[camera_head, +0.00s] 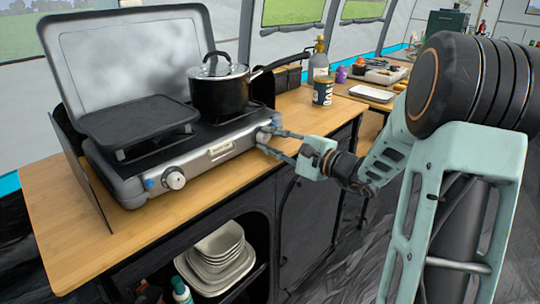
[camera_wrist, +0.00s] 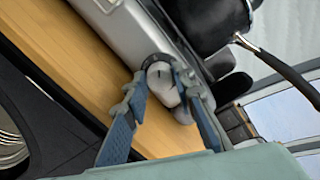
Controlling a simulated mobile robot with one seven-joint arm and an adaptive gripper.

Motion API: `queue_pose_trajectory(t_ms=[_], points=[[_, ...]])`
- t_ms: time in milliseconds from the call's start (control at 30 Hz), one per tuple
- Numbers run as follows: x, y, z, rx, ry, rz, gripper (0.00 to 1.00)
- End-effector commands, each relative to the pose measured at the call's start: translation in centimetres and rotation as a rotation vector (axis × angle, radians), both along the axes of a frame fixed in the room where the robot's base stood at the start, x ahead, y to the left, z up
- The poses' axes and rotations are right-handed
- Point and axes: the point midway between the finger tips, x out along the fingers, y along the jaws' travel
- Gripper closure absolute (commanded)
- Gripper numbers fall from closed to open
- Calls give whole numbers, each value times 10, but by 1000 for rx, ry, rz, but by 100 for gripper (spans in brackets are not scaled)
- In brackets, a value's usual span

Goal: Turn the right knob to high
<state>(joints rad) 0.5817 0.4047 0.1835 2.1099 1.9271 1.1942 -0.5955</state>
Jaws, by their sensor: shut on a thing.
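The camping stove (camera_head: 190,160) stands on the wooden counter with its lid raised. Its left knob (camera_head: 173,179) is white and in plain view on the front panel. The right knob (camera_wrist: 162,82) shows in the wrist view as a white knob on a dark round base; in the head view my gripper hides most of it. My gripper (camera_head: 267,139) is at the right end of the stove front. In the wrist view its two blue-padded fingers (camera_wrist: 160,88) are around the right knob, one on each side, shut on it. The knob's exact setting is hard to read.
A black pot (camera_head: 219,92) with a lid sits on the right burner, its handle reaching right. A dark griddle (camera_head: 138,118) covers the left burner. A jar (camera_head: 322,90) and a bottle (camera_head: 318,62) stand right of the stove. Bowls (camera_head: 218,252) fill the shelf below.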

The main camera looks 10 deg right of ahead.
Motion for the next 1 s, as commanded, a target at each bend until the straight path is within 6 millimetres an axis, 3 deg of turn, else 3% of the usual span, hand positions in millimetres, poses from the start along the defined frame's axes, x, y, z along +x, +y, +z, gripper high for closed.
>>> queue_pose_trajectory(t_ms=[33, 400, 1000], points=[[0, 0, -7, -31, -23, 0, 100], [0, 0, -4, -177, -127, -1, 100], [0, -1, 0, -216, -155, -1, 100]])
